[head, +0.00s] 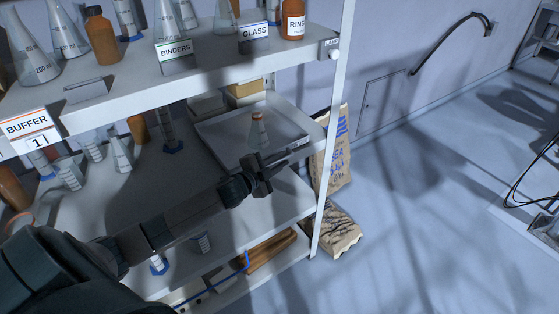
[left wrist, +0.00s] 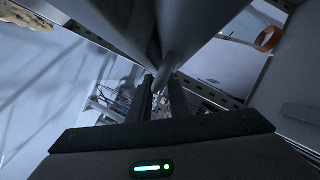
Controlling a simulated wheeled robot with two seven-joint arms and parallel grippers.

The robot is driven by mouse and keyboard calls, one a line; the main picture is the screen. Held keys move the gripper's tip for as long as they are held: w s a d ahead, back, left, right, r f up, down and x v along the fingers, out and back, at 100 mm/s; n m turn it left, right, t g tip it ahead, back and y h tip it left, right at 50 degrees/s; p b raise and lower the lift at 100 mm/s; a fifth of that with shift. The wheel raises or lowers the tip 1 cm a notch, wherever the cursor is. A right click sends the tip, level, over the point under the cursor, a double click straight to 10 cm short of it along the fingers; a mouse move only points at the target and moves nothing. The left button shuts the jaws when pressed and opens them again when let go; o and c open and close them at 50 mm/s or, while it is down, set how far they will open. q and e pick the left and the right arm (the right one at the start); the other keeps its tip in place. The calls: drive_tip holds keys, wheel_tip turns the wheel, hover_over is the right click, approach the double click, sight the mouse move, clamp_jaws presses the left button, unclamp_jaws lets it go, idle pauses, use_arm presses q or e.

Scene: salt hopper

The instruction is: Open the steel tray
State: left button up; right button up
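My right gripper is in neither view.
The upper shelf (head: 210,72) carries bottles, flasks and label cards above my left arm. A rack post (head: 330,140) stands just right of the gripper. Paper sacks (head: 333,155) lean beyond it on the floor. Open floor (head: 420,230) lies to the right.

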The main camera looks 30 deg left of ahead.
use_arm(q)
drive_tip(key=shift+c, duration=0.7)
clamp_jaws()
drive_tip(key=s+d+p, duration=0.2)
drive_tip(key=s+d, duration=0.2)
drive_tip(key=d, duration=0.6)
drive_tip(key=s+d+p, duration=0.2)
drive_tip(key=s+d, duration=0.2)
drive_tip(key=d, duration=0.5)
drive_tip(key=shift+d+p, duration=0.3)
drive_tip(key=shift+d, duration=0.1)
drive_tip(key=shift+s, duration=0.1)
drive_tip(key=shift+o, duration=0.7)
unclamp_jaws()
